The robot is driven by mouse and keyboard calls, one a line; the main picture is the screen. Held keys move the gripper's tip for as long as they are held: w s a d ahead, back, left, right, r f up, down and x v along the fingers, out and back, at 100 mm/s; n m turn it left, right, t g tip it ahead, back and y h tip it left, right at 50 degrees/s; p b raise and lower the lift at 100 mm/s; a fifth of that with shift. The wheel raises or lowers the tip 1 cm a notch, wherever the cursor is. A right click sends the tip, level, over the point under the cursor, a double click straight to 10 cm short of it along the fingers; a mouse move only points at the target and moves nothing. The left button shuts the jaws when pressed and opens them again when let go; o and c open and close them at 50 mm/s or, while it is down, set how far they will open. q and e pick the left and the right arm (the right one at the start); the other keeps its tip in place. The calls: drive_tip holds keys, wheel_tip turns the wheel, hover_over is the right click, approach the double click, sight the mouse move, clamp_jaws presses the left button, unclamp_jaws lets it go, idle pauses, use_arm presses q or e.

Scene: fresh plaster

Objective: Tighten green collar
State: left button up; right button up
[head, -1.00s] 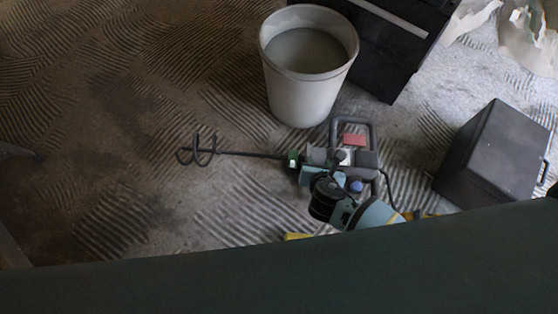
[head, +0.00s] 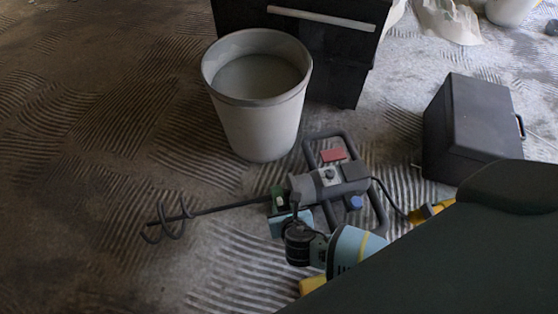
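The green collar (head: 278,197) sits where the rod meets the mixer body. My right gripper (head: 281,212) comes in from the lower right, with its light teal body just below the collar. Its fingers are small and dark here, and they overlap the collar in the picture. I cannot tell whether they touch it or are closed on it. My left gripper is not in view.
A white bucket (head: 262,122) of grey plaster stands just behind the mixer. A black case (head: 340,70) is behind it, and a dark box (head: 470,130) stands to the right. A cable (head: 391,200) runs right from the mixer. The floor at left is clear.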

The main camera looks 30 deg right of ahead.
sight(281, 201)
drive_tip(key=b+x, duration=0.3)
drive_tip(key=x, duration=0.2)
drive_tip(key=shift+b+x, duration=0.55)
drive_tip(key=shift+x, duration=0.4)
drive_tip(key=c, duration=0.5)
drive_tip(key=shift+c, duration=0.6)
